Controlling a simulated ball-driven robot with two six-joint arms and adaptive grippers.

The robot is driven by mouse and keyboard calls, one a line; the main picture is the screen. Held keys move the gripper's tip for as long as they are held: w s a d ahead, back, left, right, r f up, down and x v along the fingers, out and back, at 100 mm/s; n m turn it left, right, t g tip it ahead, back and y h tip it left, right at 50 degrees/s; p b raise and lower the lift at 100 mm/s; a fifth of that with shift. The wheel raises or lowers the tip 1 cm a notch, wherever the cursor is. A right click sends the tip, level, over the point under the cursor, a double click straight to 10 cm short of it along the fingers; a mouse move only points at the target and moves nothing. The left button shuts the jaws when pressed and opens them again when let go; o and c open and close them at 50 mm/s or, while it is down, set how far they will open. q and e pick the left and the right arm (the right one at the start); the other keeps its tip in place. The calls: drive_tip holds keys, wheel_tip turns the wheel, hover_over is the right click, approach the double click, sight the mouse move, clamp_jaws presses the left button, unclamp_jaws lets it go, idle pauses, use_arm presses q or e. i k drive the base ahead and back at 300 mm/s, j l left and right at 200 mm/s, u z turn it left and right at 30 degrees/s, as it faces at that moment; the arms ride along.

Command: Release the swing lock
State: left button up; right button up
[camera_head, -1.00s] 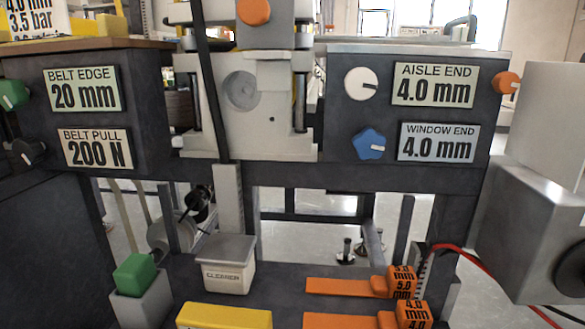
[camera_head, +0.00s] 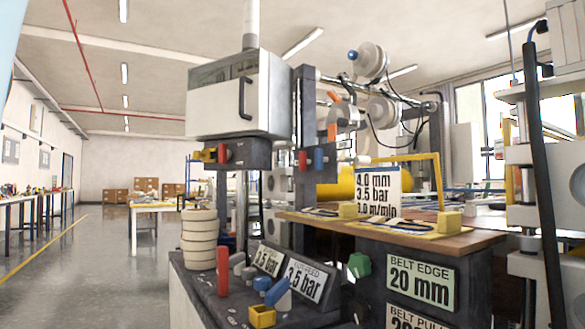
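Neither of my grippers is in view. No part is labelled as the swing lock, and I cannot tell which part it is. A dark console (camera_head: 205,290) at lower centre carries an upright red handle (camera_head: 223,270), a blue-and-grey lever (camera_head: 276,291) and a small yellow block (camera_head: 262,316). Above it is a white cabinet (camera_head: 225,105) with a black handle (camera_head: 245,98). A red-and-yellow fitting (camera_head: 210,155) sits under the cabinet.
A wooden-topped bench (camera_head: 470,240) at right carries a card (camera_head: 378,190) and a yellow frame (camera_head: 438,175). Below are a green knob (camera_head: 359,265) and a "BELT EDGE 20 mm" plate (camera_head: 421,285). A black bar (camera_head: 545,150) stands far right. Open floor (camera_head: 90,270) lies left.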

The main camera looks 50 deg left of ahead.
sight(302, 160)
drive_tip(key=u, duration=1.55)
